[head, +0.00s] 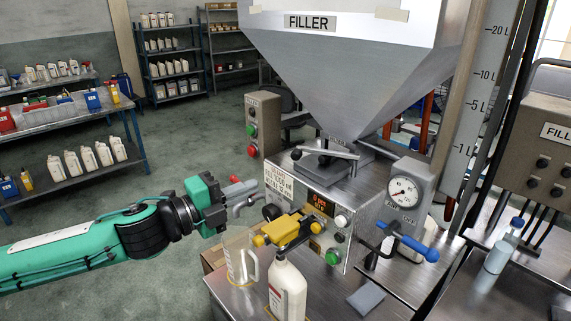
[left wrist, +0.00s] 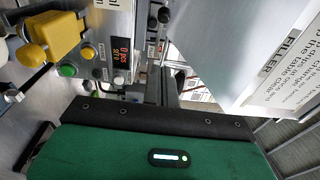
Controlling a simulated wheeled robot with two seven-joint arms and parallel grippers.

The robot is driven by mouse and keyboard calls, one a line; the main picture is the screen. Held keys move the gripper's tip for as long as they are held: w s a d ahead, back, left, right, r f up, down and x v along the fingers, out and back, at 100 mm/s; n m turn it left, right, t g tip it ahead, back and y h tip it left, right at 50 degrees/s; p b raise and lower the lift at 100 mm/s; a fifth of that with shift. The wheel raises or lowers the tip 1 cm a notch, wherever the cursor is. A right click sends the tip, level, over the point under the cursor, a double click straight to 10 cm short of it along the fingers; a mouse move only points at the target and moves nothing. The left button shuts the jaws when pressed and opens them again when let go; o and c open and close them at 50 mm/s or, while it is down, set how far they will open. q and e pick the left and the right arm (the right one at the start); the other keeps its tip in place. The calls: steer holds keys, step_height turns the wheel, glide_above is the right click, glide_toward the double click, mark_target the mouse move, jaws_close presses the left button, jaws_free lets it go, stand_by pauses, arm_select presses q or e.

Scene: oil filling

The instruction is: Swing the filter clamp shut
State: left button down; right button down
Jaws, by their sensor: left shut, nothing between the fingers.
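A red-ended grey lever (head: 240,187), which looks like the filter clamp, is at the left side of the filler's steel box (head: 345,205). My left gripper (head: 228,205) is at the end of the green arm, right beside this lever and just left of the box. Its fingers are shut with nothing between them. They partly overlap the lever, and I cannot tell whether they touch it. In the left wrist view, my green gripper housing fills the bottom, the fingers do not show, and the clamp cannot be made out. My right gripper is out of view.
A yellow handle (head: 282,230) juts from the box front, above a white bottle (head: 288,290) and a clear jug (head: 240,257). A blue-handled lever (head: 408,241) is at the right. The hopper (head: 345,75) hangs above. Floor left of the machine is clear.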

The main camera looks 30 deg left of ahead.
arm_select(q)
steer(key=x, duration=0.2)
steer(key=shift+w+r+b, duration=0.1)
steer(key=shift+w+b, duration=0.2)
steer(key=shift+w+d, duration=0.1)
steer(key=shift+w+d, duration=0.25)
steer(key=shift+w, duration=0.25)
steer(key=shift+w+d, duration=0.1)
steer(key=shift+w, duration=0.05)
steer(key=w+p, duration=0.6)
steer(key=w, duration=0.2)
steer(key=shift+w+d+p, duration=0.25)
steer(key=shift+d+p, duration=0.05)
steer(key=shift+d, duration=0.05)
